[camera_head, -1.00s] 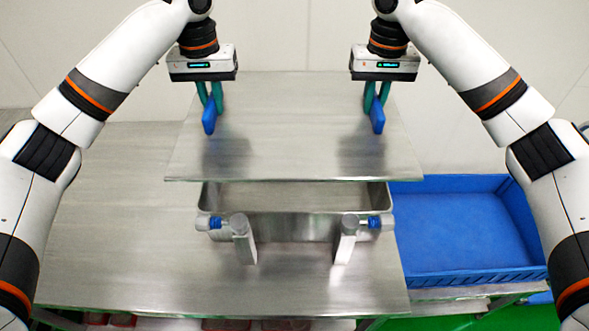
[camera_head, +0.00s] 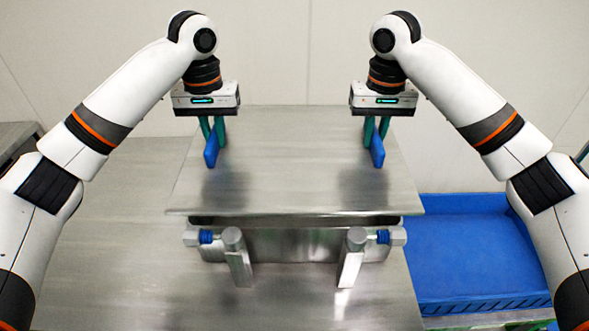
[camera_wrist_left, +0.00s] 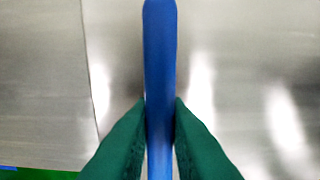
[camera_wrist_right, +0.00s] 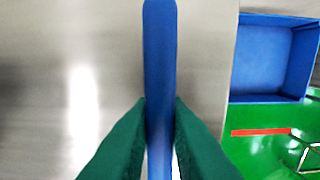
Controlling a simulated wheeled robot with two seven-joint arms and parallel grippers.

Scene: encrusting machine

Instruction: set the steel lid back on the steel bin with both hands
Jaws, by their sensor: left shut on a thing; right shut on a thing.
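The steel lid (camera_head: 290,165) is a flat sheet with two blue handles, held level above the steel bin (camera_head: 295,245). It covers the bin's opening in the head view, with a dark band of the bin showing under its front edge. I cannot tell whether the lid touches the rim. My left gripper (camera_head: 214,135) is shut on the left blue handle (camera_head: 211,152), which also fills the middle of the left wrist view (camera_wrist_left: 160,70). My right gripper (camera_head: 376,135) is shut on the right blue handle (camera_head: 378,152), also seen in the right wrist view (camera_wrist_right: 160,70).
The bin stands on a steel table (camera_head: 120,230), with clamp-like posts with blue collars at its front left (camera_head: 237,258) and front right (camera_head: 352,258). A blue crate (camera_head: 465,255) sits to the right. The table's left side is clear.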

